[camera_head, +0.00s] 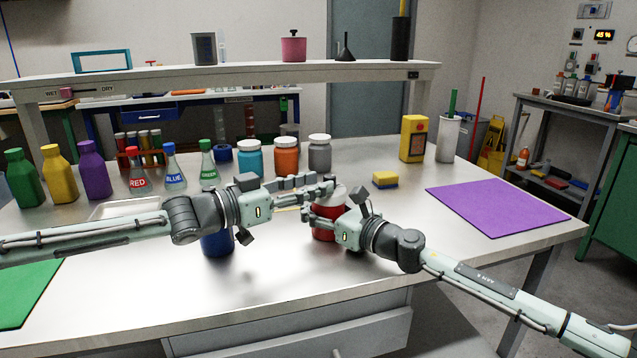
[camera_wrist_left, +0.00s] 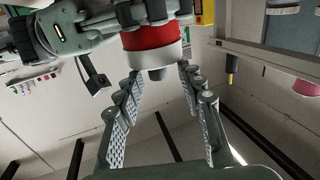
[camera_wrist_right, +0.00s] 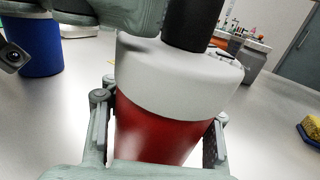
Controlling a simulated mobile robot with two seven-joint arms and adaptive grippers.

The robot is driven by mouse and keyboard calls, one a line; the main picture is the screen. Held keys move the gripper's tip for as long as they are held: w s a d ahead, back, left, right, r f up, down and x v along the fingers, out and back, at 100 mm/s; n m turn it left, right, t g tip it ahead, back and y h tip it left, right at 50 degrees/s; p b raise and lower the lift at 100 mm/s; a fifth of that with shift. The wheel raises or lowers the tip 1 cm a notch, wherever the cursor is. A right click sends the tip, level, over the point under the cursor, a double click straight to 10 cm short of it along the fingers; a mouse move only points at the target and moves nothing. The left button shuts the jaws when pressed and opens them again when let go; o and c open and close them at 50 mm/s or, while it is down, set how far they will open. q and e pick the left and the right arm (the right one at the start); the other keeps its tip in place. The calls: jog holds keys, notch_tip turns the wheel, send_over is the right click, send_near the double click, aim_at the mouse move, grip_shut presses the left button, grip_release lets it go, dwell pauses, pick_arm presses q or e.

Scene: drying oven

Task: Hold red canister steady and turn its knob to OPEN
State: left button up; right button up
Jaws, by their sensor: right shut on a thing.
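The red canister (camera_head: 323,234) stands on the table with a white lid (camera_wrist_right: 180,80) and a dark knob (camera_wrist_right: 188,28) on top. My right gripper (camera_head: 322,214) is shut around its red body (camera_wrist_right: 158,135), with one finger on each side in the right wrist view. My left gripper (camera_head: 325,189) is above the lid. In the left wrist view its fingers (camera_wrist_left: 158,74) are spread, with the dark knob (camera_wrist_left: 156,75) in the gap near the fingertips. I cannot tell whether they touch it. Markings on the knob are not readable.
A blue canister (camera_head: 217,243) stands left of the red one, partly behind my left arm. Several jars (camera_head: 286,157) stand behind, with a sponge (camera_head: 385,180) at right. A purple mat (camera_head: 497,207) lies far right.

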jog(key=shift+f, duration=0.1)
jog(key=o, duration=1.6)
